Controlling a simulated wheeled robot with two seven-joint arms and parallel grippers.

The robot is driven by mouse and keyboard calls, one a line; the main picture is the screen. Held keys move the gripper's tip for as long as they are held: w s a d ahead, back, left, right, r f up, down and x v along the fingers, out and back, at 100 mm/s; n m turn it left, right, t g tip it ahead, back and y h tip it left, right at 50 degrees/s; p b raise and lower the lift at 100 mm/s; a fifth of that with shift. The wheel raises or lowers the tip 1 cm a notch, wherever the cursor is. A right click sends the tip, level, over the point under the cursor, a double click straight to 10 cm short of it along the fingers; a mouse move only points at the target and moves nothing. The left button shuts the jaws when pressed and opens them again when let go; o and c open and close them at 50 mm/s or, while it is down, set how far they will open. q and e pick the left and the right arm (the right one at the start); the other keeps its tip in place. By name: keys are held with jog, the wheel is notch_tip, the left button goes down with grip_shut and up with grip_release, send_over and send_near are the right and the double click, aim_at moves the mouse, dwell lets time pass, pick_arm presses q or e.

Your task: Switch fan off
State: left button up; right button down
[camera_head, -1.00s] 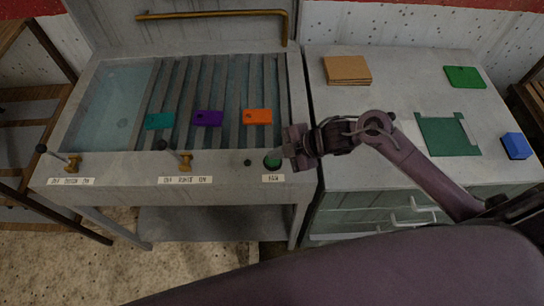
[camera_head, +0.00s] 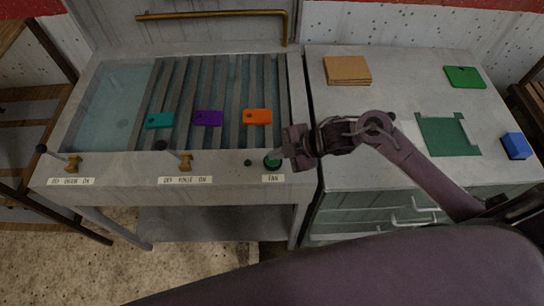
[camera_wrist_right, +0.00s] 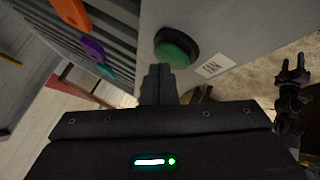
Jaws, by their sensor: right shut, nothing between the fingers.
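The fan button (camera_head: 272,162) is a round green push button in a dark ring on the front panel of the grey unit. A white FAN label (camera_head: 273,178) is below it. My right gripper (camera_head: 287,152) is at the button's right side, shut and empty. In the right wrist view the button (camera_wrist_right: 175,50) shows just beyond the tips of the shut fingers (camera_wrist_right: 158,72); I cannot tell whether they touch it. My left gripper (camera_wrist_right: 293,66) shows at the right of that view, with its fingers apart and empty.
Two levers with dark knobs (camera_head: 160,145) (camera_head: 41,149) are further left on the panel. Teal (camera_head: 160,121), purple (camera_head: 208,118) and orange (camera_head: 257,117) tags lie on the slatted rack. The right counter holds a brown stack (camera_head: 347,70), green plates and a blue block (camera_head: 516,146).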

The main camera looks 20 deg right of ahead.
jog(key=shift+f, duration=0.15)
jog(key=shift+s+f, duration=0.15)
jog(key=shift+f, duration=0.3)
dwell(0.3)
jog(key=shift+r, duration=0.25)
notch_tip(320, 180, up, 6)
jog(key=p, duration=0.6)
jog(key=shift+r, duration=0.25)
jog(key=shift+f, duration=0.1)
